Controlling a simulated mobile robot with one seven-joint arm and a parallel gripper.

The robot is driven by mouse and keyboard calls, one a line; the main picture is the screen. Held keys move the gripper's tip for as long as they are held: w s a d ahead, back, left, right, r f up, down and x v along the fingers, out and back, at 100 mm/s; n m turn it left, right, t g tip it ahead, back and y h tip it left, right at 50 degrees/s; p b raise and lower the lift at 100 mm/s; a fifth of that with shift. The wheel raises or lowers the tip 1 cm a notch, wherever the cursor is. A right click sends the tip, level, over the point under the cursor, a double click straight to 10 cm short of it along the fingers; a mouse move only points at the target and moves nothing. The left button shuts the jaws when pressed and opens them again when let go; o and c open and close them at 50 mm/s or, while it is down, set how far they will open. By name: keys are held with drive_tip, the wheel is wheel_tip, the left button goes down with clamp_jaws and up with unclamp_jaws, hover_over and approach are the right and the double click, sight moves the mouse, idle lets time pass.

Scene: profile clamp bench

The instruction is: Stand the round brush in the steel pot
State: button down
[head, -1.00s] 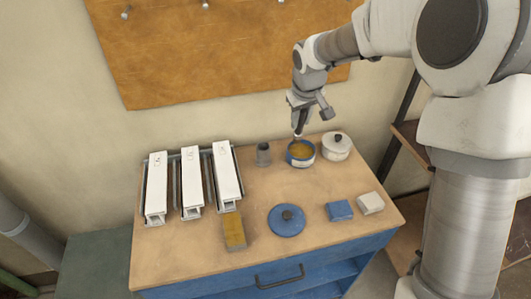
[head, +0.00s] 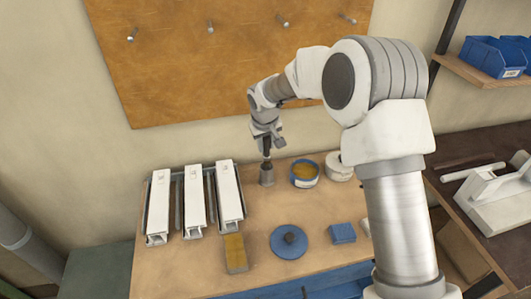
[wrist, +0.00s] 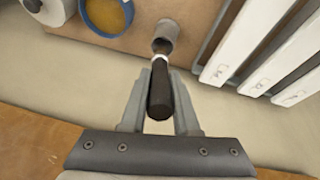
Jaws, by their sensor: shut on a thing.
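The round brush (wrist: 160,92) has a dark handle and a pale band, and its handle is between the fingers of my gripper (wrist: 160,78). My gripper (head: 266,151) is shut on it, above the steel pot. The steel pot (wrist: 167,29) is a small grey cup; in the head view the pot (head: 267,178) stands upright on the bench, left of the blue tin. The brush's lower end meets the pot's mouth in the wrist view.
An open blue tin (head: 304,183) with yellow contents and a white pot (head: 337,172) stand right of the steel pot. White profiles in clamps (head: 194,197) lie left. A blue lid (head: 289,249), a yellow-topped block (head: 236,253) and a blue block (head: 343,233) lie in front.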

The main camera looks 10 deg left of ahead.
sight(266, 152)
drive_tip(key=shift+a+f+p, duration=0.1)
drive_tip(key=shift+f+p, duration=0.3)
drive_tip(key=shift+f, duration=1.7)
drive_tip(key=shift+f, duration=0.2)
drive_tip(key=c, duration=0.7)
unclamp_jaws()
drive_tip(key=shift+o, duration=0.2)
drive_tip(key=shift+r, duration=0.45)
drive_tip(key=b+v, duration=0.1)
drive_tip(key=v, duration=1)
drive_tip(key=shift+s+r, duration=0.15)
drive_tip(key=shift+r, duration=0.15)
